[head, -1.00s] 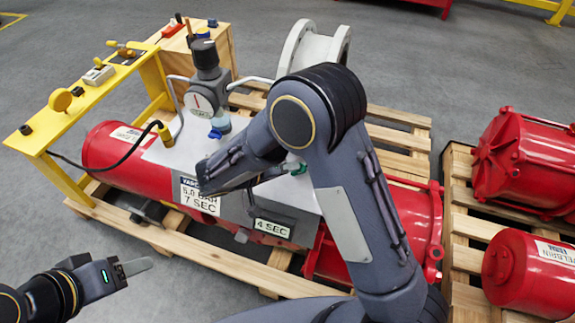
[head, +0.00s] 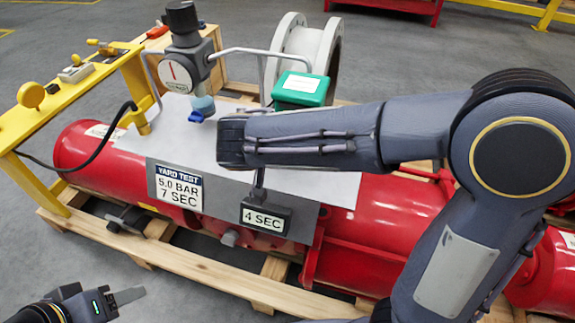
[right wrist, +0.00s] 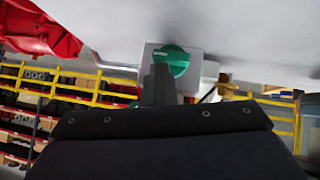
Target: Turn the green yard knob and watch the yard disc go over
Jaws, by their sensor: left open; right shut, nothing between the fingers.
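A round green knob (right wrist: 172,60) on a pale square plate shows in the right wrist view. My right gripper (right wrist: 160,70) is shut and empty right in front of it; I cannot tell whether they touch. In the head view my right arm reaches in from the right across the grey panel (head: 175,140), ending in a dark block that hides the fingers and the knob. I cannot make out the yard disc for certain. A white dial (head: 175,76) with a red mark stands at the panel's back left. My left gripper (head: 126,296) is open and empty at bottom left.
A green box (head: 302,88) with a white label stands behind my right forearm. Signs read "YARD TEST 5.0 BAR 7 SEC" (head: 178,188) and "4 SEC" (head: 265,217). The red cylinder (head: 90,160) lies on a wooden pallet (head: 190,268). A yellow stand (head: 30,120) is left.

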